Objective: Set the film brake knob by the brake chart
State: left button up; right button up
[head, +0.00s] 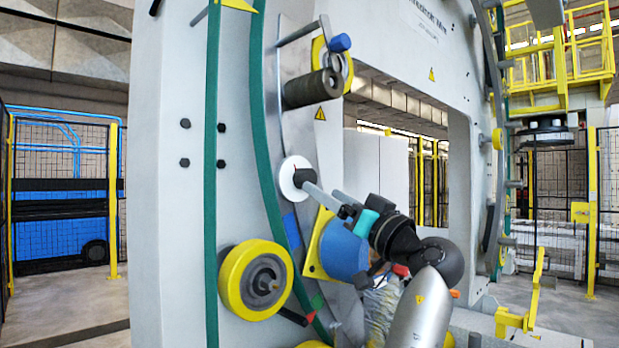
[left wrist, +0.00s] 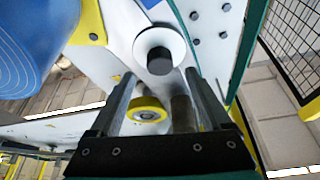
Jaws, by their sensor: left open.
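The film brake knob is a short dark cylinder (head: 304,178) on a round white dial (head: 289,181) on the machine's ring. In the left wrist view the knob (left wrist: 160,63) stands in front of its dial (left wrist: 152,42). My left gripper (head: 324,194) is open, its fingers pointing at the knob. In the left wrist view the gap between the fingertips (left wrist: 159,77) is empty and lies just below the knob. Whether a finger touches the knob I cannot tell. Dial marks are too small to read. I cannot make out a brake chart. My right gripper is out of view.
A blue roll (head: 343,251) on a yellow plate sits below the dial, close to my left arm. A yellow wheel (head: 255,280) is at lower left, and a dark grey roller (head: 312,89) is above. The machine's opening lies to the right.

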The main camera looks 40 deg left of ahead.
aim_at(304, 179)
pick_arm(q)
jog(key=p+x, duration=0.1)
jog(key=x, duration=0.5)
jog(key=shift+a, duration=0.15)
jog(key=shift+c, duration=0.2)
grip_shut()
dwell(0.3)
